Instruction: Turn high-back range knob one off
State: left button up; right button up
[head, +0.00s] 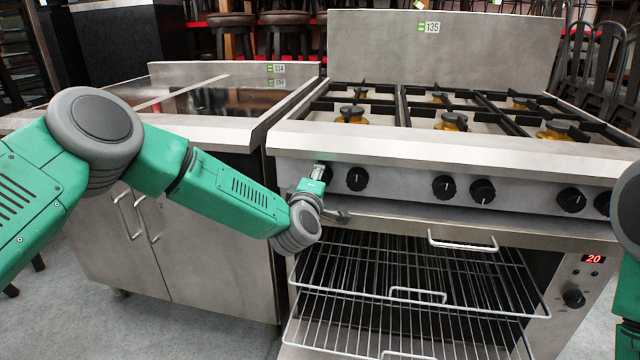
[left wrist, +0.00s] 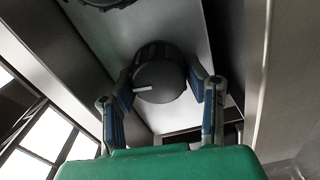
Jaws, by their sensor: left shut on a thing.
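The high-back range (head: 390,148) stands at the right in the head view, with a row of black knobs along its front panel. My left gripper (head: 318,176) is at the far left end of that row and hides most of the end knob there. In the left wrist view my left gripper (left wrist: 162,92) is shut on this black knob (left wrist: 160,75), one finger on each side. The knob's white mark points left in that view. My right gripper is out of view; only part of my right arm shows at the right edge.
A second knob (head: 357,179) sits close to the right of the gripped one. Below, an open oven holds wire racks (head: 400,310) that stick out. A steel cooktop unit (head: 200,270) stands to the left. Burners and grates (head: 452,122) cover the range top.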

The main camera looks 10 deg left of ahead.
pick_arm(q)
jog(key=shift+a+f+n+b, duration=0.15)
jog(key=shift+n+b, duration=0.2)
jog(key=shift+n, duration=0.55)
jog(key=o, duration=1.1)
jog(key=shift+f, duration=0.1)
jog(key=shift+o, duration=0.2)
jog(key=s, duration=1.2)
